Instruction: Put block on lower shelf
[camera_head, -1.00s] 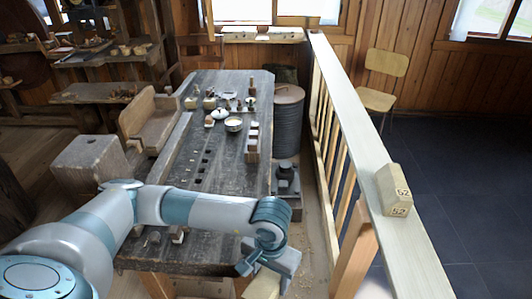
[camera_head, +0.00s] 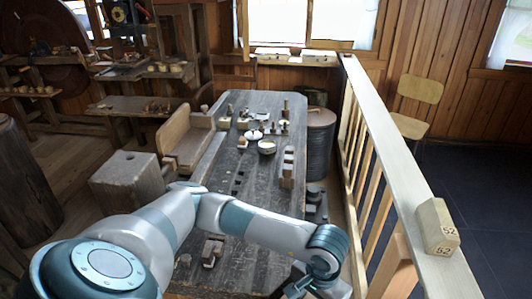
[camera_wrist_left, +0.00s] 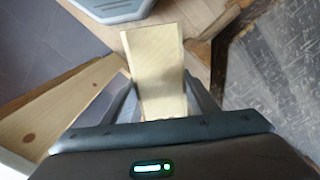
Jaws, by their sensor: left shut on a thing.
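My left gripper (camera_wrist_left: 160,100) is shut on a pale wooden block (camera_wrist_left: 155,65), which sticks out between its fingers in the left wrist view. In the head view my left gripper (camera_head: 316,290) is at the bottom edge, beside the near right corner of the dark workbench; the held block is not visible there. On the back left, a wooden rack has an upper shelf (camera_head: 140,73) and a lower shelf (camera_head: 125,105), both with small items. I cannot tell whether this is the shelf meant. My right gripper is not in view.
The dark workbench (camera_head: 225,262) carries bowls, small blocks and pegs. A pale railing (camera_head: 395,150) runs along its right, with a wooden block marked 52 (camera_head: 436,225) on top. A wooden stump (camera_head: 125,182) and a dark barrel (camera_head: 318,140) stand beside the bench.

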